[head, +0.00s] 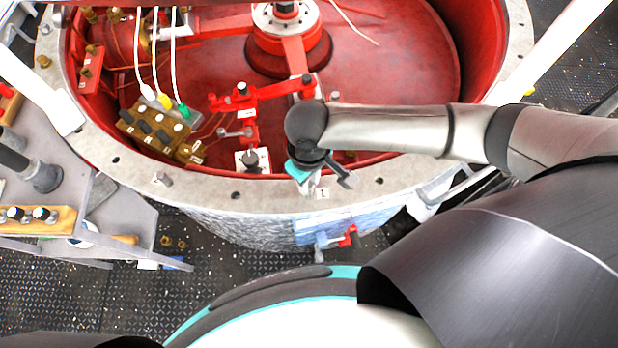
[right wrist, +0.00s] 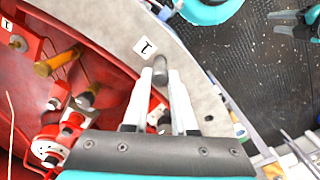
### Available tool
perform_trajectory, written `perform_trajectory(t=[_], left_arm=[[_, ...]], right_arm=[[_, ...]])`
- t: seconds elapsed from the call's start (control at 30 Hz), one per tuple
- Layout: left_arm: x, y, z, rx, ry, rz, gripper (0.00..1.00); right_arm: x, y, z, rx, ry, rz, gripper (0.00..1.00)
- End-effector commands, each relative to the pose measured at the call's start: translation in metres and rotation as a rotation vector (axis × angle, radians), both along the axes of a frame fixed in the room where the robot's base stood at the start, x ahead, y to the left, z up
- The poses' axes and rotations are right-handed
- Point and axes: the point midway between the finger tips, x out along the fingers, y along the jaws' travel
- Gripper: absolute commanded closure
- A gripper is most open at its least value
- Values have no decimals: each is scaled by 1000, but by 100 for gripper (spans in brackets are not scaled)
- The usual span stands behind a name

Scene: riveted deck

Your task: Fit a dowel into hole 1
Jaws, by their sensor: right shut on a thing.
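My right gripper (head: 304,186) is low over the front rim of the grey flange (head: 262,190), right beside the label 1 (head: 322,193). In the right wrist view its pale fingers (right wrist: 168,76) are shut on a short grey dowel (right wrist: 161,64). The dowel is at the fingertips, against or just above the flange, next to the label 1 (right wrist: 145,47). Hole 1 itself is hidden by the dowel and fingers, and I cannot tell whether the dowel is in it.
The red vessel (head: 390,50) inside the flange holds red linkages (head: 262,92) and a brass connector block (head: 155,122) with white cables. A grey pin (head: 162,178) stands on the flange to the left. A grey side table (head: 125,210) stands at the left. A red-handled valve (head: 348,238) is below the rim.

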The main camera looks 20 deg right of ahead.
Motion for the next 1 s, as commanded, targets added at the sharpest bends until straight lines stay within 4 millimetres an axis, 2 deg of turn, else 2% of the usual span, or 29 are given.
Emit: perform_trajectory(t=[0.8, 0.83, 1.0], left_arm=[[0, 0, -3, 0, 0, -1, 50], [0, 0, -3, 0, 0, -1, 50], [0, 0, -3, 0, 0, -1, 50]], right_arm=[[0, 0, -14, 0, -1, 0, 100], [0, 0, -14, 0, -1, 0, 72], [0, 0, -14, 0, -1, 0, 52]])
